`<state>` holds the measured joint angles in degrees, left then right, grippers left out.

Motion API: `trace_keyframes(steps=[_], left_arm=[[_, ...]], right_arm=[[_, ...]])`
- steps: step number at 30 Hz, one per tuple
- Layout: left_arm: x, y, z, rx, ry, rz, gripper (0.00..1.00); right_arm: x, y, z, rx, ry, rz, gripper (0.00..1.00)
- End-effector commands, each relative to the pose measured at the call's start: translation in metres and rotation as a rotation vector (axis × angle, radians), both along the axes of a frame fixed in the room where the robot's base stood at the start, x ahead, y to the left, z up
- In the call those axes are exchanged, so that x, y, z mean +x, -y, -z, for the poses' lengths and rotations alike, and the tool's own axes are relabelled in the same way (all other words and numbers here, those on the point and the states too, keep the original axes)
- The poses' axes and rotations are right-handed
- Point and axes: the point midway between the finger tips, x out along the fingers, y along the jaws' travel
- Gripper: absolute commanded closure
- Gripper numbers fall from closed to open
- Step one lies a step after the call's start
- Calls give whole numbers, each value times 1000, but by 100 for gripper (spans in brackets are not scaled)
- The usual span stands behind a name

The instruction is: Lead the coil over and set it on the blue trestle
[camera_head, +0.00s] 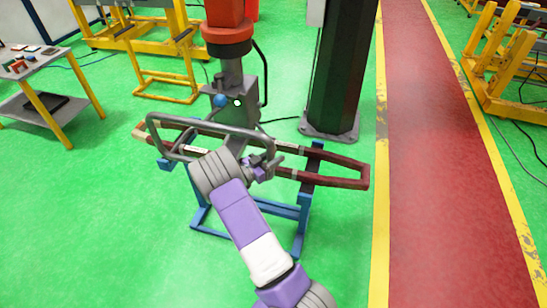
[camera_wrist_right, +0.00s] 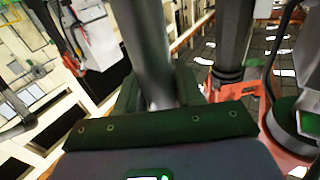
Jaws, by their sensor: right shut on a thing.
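The coil (camera_head: 335,181) is a long, narrow brown-red loop, lying across the head view at the level of the top of the blue trestle (camera_head: 303,222). Its right end reaches past the trestle and its left part passes behind the grey handle frame (camera_head: 225,129). I cannot tell whether it rests on the trestle or hangs just above it. My right gripper (camera_head: 262,168) is at the handle frame, in front of the coil. In the right wrist view its dark jaws (camera_wrist_right: 158,100) are shut around a grey handle tube (camera_wrist_right: 147,50). My left gripper is not in view.
A hoist with a red upper body (camera_head: 228,38) and grey block (camera_head: 240,98) stands over the coil. A dark column (camera_head: 340,75) is close behind. A grey table (camera_head: 40,72) and yellow frames (camera_head: 160,80) stand at left and back. Green floor is free at front left.

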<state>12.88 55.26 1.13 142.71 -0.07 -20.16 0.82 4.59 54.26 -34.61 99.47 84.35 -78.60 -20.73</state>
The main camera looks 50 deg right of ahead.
Motion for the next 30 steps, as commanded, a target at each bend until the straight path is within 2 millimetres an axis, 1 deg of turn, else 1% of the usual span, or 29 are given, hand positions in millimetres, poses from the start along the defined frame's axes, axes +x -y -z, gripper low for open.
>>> trace_keyframes(steps=[1,8,9,14,15,23,26,30], left_arm=[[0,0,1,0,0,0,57],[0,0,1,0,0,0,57],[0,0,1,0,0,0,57],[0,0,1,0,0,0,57],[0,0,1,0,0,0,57],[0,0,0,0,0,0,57],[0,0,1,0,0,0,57],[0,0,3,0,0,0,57]], right_arm=[[-3,-4,14,33,-7,2,100],[-3,-4,14,33,-7,2,100],[-3,-4,14,33,-7,2,61],[-3,-3,11,27,-6,2,36],[-3,-3,11,25,-6,2,34],[-1,-3,8,22,-4,0,34],[1,-10,8,21,-3,-1,34],[7,-32,8,22,-3,-3,34]])
